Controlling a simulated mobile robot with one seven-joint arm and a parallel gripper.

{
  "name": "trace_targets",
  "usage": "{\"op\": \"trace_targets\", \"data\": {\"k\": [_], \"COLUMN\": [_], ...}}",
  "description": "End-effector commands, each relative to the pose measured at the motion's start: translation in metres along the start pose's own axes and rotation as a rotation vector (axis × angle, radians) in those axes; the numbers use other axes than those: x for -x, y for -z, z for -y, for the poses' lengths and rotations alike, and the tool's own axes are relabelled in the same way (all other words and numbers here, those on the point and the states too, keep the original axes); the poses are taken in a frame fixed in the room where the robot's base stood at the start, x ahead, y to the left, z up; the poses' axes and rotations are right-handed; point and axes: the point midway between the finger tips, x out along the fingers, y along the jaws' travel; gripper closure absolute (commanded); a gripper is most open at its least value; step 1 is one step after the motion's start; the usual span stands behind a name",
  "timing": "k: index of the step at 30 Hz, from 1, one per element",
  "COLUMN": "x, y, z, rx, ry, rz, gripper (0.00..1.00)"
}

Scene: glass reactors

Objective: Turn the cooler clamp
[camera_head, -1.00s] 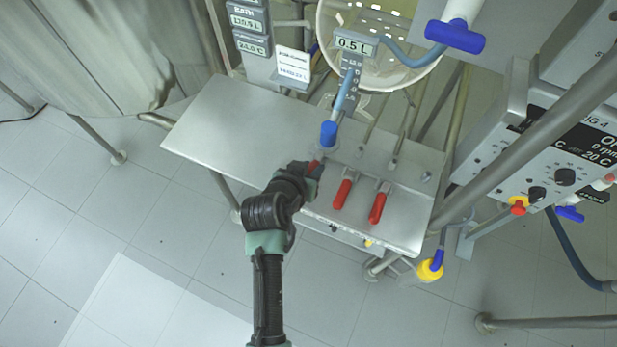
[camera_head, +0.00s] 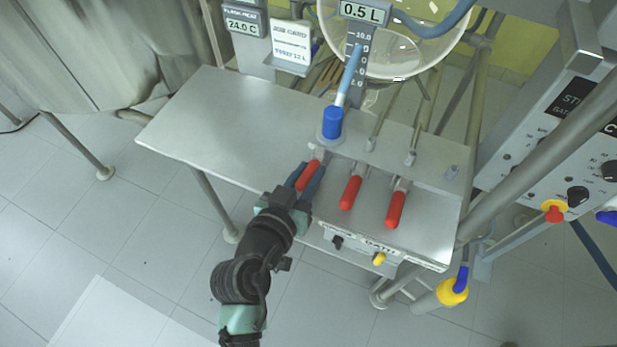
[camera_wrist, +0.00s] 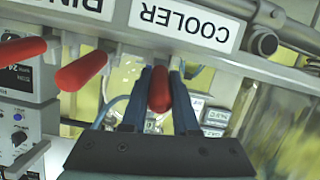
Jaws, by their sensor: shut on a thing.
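The cooler clamp is a red-handled lever (camera_head: 308,176), leftmost of three on the metal table in the head view. In the wrist view its red handle (camera_wrist: 159,90) sits below the label reading COOLER (camera_wrist: 190,24). My gripper (camera_head: 306,182) is shut on this red handle, with one blue finger on each side of it. The wrist view shows the two fingers (camera_wrist: 160,100) flanking the handle. The clamp's base is partly hidden in both views.
Two more red-handled clamps stand to the right, a middle one (camera_head: 350,192) and a right one (camera_head: 396,209). A blue-capped tube (camera_head: 332,122) rises just behind the cooler clamp. The metal table (camera_head: 215,125) is bare on its left.

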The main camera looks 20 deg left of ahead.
Motion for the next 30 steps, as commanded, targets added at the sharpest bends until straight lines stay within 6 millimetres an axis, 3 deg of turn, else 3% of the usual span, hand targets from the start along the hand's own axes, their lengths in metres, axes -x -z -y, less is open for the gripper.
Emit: {"op": "trace_targets", "data": {"k": [15, 16, 20, 30], "x": [-0.0001, -0.0001, -0.0001, 0.0012], "y": [0.0035, 0.0035, 0.0025, 0.0], "z": [0.0002, 0.0002, 0.0002, 0.0002], "rx": [-0.001, -0.001, -0.001, 0.0], "ry": [0.0, 0.0, -0.001, -0.001], "rz": [-0.021, -0.021, -0.019, -0.013], "gripper": [1.0, 0.68, 0.45, 0.42]}}
